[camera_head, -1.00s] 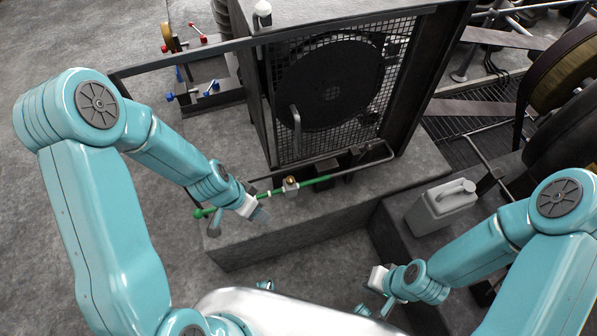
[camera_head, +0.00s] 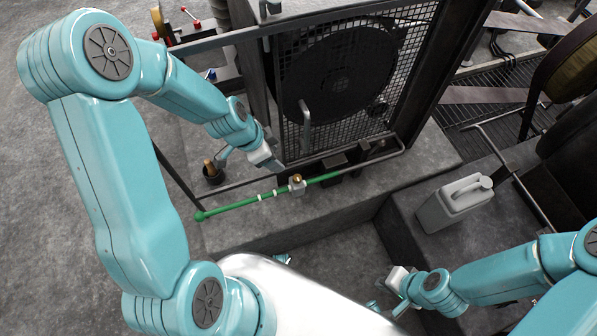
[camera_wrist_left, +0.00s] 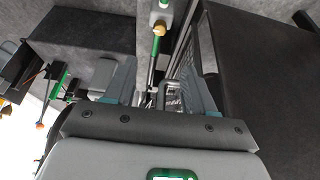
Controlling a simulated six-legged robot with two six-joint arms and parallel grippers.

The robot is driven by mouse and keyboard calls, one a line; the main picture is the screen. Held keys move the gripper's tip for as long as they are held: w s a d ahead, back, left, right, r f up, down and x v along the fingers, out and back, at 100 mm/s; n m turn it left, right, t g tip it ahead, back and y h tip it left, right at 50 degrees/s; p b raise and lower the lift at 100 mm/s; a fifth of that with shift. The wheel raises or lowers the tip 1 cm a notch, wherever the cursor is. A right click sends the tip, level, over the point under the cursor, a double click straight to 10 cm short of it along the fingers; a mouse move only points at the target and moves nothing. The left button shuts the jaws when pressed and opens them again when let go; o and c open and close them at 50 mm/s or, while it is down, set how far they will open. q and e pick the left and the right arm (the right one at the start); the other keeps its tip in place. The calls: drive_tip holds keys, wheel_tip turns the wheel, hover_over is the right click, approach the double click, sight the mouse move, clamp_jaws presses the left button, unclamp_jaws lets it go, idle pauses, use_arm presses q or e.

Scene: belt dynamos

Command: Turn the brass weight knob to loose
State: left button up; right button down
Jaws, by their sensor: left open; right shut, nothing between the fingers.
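The brass weight knob (camera_head: 297,178) sits on a small pale block (camera_head: 298,188) on the green rod (camera_head: 250,198), beside the mesh cage. In the left wrist view the knob (camera_wrist_left: 159,28) shows at the top centre, beyond the fingers and apart from them. My left gripper (camera_head: 252,162) is open and empty, to the left of the knob near the cage's lower left corner. Its two fingers frame the left wrist view (camera_wrist_left: 158,85). My right gripper (camera_head: 385,306) is shut and empty, low over the floor at the bottom right. Which way the knob is set cannot be told.
The mesh cage (camera_head: 345,60) with a dark disc stands behind the rod. A dark cup with a brass-coloured piece (camera_head: 209,167) stands left of my left gripper. A grey canister (camera_head: 455,203) is on the right block. The floor in front is bare.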

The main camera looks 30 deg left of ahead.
sight(297, 177)
use_arm(q)
drive_tip(key=b+x, duration=0.7)
drive_tip(key=x, duration=0.9)
drive_tip(key=shift+s+f+b, duration=0.1)
drive_tip(key=shift+b, duration=0.25)
clamp_jaws()
